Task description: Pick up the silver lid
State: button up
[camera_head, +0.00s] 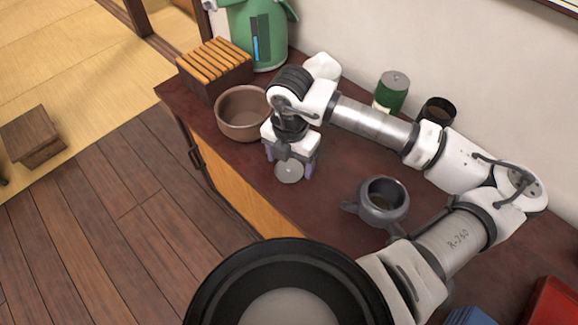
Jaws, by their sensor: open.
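The silver lid (289,171) is a small round grey disc with a dark spot near its top edge, at the front part of the dark red cabinet top. My gripper (289,165) points down at it, open, with one purple finger to the left of the lid and one to the right. The lid shows between the fingers; I cannot tell whether they touch it or how high they are above the surface. The wrist hides the area just behind the lid.
A brown bowl (240,114) stands close left of my gripper. A dark grey open teapot (382,204) is to the right. Behind stand a slatted wooden box (216,72), a green container (258,35), a green can (391,92) and a dark cup (437,111).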

jog(key=shift+f, duration=0.4)
jog(key=shift+c, duration=0.5)
jog(key=c, duration=0.5)
jog(key=shift+r, duration=0.1)
